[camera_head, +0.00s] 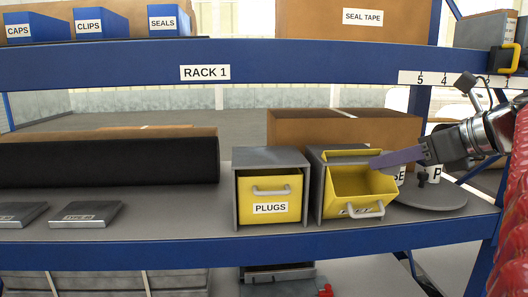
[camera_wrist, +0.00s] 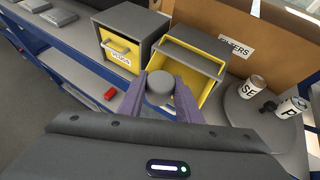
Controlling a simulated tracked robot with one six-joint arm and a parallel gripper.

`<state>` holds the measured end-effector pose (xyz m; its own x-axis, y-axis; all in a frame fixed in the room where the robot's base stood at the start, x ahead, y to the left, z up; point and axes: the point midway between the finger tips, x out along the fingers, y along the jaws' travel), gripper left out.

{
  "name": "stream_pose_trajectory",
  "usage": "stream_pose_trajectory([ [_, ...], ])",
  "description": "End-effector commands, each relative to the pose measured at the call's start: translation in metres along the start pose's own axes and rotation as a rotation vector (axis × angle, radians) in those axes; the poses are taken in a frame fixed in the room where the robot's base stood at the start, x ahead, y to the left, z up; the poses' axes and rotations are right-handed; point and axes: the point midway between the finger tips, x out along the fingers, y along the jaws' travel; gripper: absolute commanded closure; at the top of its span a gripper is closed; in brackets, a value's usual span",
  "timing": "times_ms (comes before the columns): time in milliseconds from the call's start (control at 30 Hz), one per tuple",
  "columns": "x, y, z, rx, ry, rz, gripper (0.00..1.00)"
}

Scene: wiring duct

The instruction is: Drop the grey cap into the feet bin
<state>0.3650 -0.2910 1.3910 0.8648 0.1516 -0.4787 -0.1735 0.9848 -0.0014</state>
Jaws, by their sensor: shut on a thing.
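The grey cap (camera_wrist: 160,83) is a short round piece held between the two purple fingers of my gripper (camera_wrist: 161,93) in the wrist view. In the head view my gripper (camera_head: 374,164) reaches in from the right at the open yellow bin (camera_head: 358,184); I cannot make out the cap there. This bin is tipped out of its grey housing, and its front label is foreshortened and partly hidden by the handle. In the wrist view the cap overlaps the near part of the open bin (camera_wrist: 207,57); its height above it is unclear.
A shut yellow bin labelled PLUGS (camera_head: 270,198) stands left of the open one. A round grey tray (camera_head: 432,196) with cans (camera_wrist: 252,87) is on the right. A cardboard box (camera_head: 290,128) stands behind. The upper blue shelf beam (camera_head: 300,60) runs overhead.

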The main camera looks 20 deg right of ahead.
Motion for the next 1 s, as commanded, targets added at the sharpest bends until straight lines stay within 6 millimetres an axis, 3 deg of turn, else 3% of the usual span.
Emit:
stream_pose_trajectory([
  [1000, 0.058, -0.027, 0.02, -0.002, 0.0, 0.006, 0.9],
])
